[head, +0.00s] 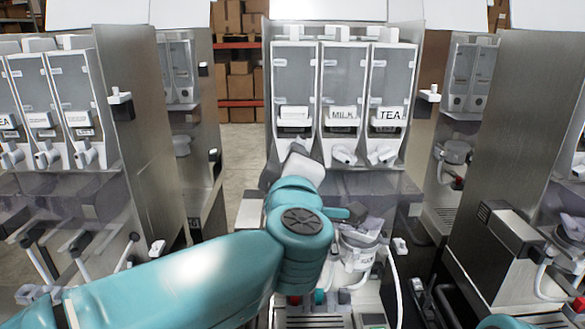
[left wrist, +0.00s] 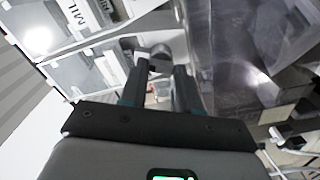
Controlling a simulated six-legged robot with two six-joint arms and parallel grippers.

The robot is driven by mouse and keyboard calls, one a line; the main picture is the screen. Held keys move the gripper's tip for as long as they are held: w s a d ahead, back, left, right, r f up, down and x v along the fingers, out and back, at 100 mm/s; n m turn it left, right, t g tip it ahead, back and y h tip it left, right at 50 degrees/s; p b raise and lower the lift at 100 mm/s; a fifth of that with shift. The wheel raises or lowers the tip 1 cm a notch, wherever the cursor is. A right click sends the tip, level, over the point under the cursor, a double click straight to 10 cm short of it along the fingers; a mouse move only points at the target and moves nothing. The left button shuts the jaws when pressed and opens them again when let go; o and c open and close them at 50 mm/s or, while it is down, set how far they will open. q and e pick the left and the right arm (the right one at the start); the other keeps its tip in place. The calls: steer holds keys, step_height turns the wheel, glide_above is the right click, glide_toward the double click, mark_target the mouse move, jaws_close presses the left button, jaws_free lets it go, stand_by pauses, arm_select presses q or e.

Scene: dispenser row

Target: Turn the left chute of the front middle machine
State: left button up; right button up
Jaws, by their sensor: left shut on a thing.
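The front middle machine (head: 343,183) has three clear canisters in a row. The middle one is labelled MILK (head: 343,113) and the right one TEA (head: 390,115). The middle chute (head: 343,154) and right chute (head: 383,154) show as white spouts. My left gripper (head: 297,158) is at the left canister's outlet and hides most of the left chute in the head view. In the left wrist view, my left gripper (left wrist: 160,78) is shut on the left chute (left wrist: 158,57), a grey rounded piece between its fingertips. My right gripper is not in view.
Below the chutes is a mixing bowl assembly (head: 358,245) with a white hose. Similar machines stand at the left (head: 65,110) and right (head: 530,150), with metal side walls close by. My left arm crosses the lower left. Shelves with boxes (head: 240,80) are behind.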

arm_select(q)
steer(key=n+b, duration=0.2)
steer(key=n, duration=0.3)
steer(key=shift+f, duration=0.1)
stand_by(0.4)
steer(key=o, duration=1.1)
steer(key=shift+w, duration=0.1)
steer(key=shift+c, duration=0.2)
steer(key=shift+f, duration=0.1)
